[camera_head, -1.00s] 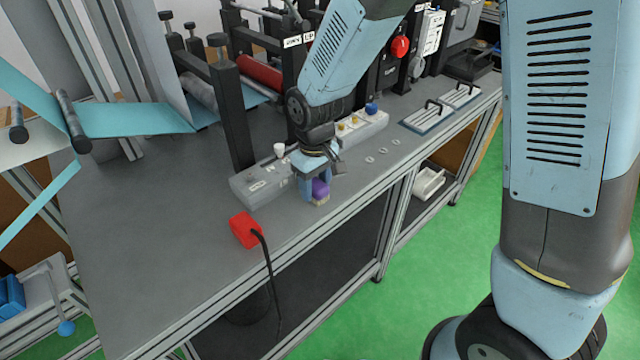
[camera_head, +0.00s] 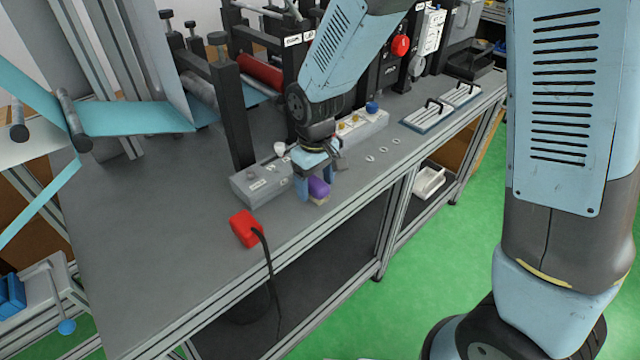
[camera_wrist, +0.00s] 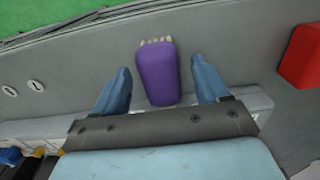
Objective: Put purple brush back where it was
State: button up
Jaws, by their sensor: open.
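The purple brush (camera_wrist: 158,75) lies on the grey bench top in the wrist view, with its pale bristles showing at the far end. It also shows in the head view (camera_head: 318,188), near the bench's front edge. My gripper (camera_wrist: 166,78) is open, with one blue finger on each side of the brush and a visible gap to both. In the head view my gripper (camera_head: 314,186) is low over the bench, and partly hides the brush.
A grey control box (camera_head: 262,184) stands just behind the brush, and another with a blue knob (camera_head: 362,126) is to its right. A red box with a black cable (camera_head: 245,229) sits to the left. Several washers lie right of the brush. The bench front drops to green floor.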

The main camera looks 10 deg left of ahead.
aim_at(319, 181)
notch_tip(319, 181, up, 12)
jog(key=shift+f, duration=0.25)
jog(key=s+d+r+m+t, duration=0.1)
jog(key=d+r+m, duration=0.3)
jog(key=d, duration=0.5)
jog(key=d+r+m+t, duration=0.1)
jog(key=d+r+t, duration=0.1)
jog(key=d+r, duration=0.6)
jog(key=s+d+r+m+t, duration=0.1)
jog(key=s+d+m, duration=0.1)
jog(key=s+d, duration=0.2)
jog(key=s+d+r+m+t, duration=0.1)
jog(key=s+d, duration=0.4)
jog(key=d, duration=0.5)
jog(key=shift+s+d+r+m+t, duration=0.3)
jog(key=shift+r+m, duration=0.25)
jog(key=shift+m, duration=0.45)
jog(key=shift+a, duration=0.1)
